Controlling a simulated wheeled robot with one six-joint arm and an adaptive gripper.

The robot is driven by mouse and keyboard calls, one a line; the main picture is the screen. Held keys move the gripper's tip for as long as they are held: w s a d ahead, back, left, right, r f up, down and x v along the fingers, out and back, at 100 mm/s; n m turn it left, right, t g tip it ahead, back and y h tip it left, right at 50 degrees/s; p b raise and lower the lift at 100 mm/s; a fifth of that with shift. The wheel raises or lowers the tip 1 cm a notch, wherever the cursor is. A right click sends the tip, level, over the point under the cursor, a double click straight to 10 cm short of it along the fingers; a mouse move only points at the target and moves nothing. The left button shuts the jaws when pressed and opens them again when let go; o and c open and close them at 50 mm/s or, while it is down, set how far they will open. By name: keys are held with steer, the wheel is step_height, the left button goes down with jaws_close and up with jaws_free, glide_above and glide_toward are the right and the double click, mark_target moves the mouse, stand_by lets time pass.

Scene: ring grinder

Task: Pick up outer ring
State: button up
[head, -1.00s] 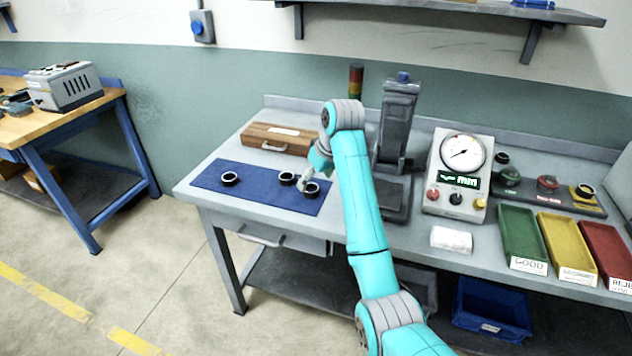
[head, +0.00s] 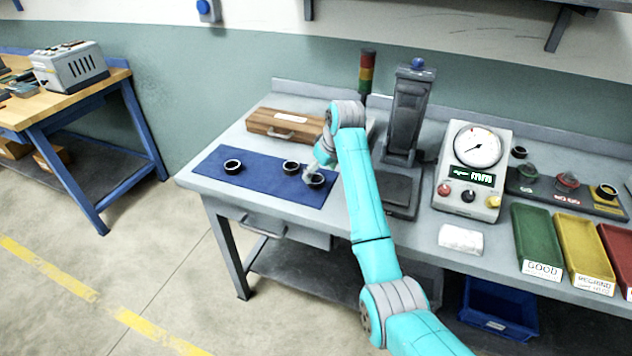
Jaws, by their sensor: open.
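Three dark outer rings lie on the blue mat (head: 262,190) on the grey workbench. One ring (head: 233,166) is at the left of the mat and another ring (head: 291,167) is near the middle. The third ring (head: 317,181) is at the right, partly hidden by my gripper. My gripper (head: 309,176) is small in the head view, low over the mat between the middle and right rings, at the right ring's upper left edge. It is open. Whether a finger touches the ring or reaches inside it cannot be told.
A wooden case (head: 285,124) stands behind the mat. A grey gauge stand (head: 408,120) and a dial display (head: 474,170) stand right of my arm. Green (head: 537,240) and yellow (head: 583,250) trays, a red one and a white cloth (head: 461,239) lie further right.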

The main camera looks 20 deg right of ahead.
mark_target(317, 177)
steer(key=shift+x, duration=1.8)
steer(key=c, duration=1.3)
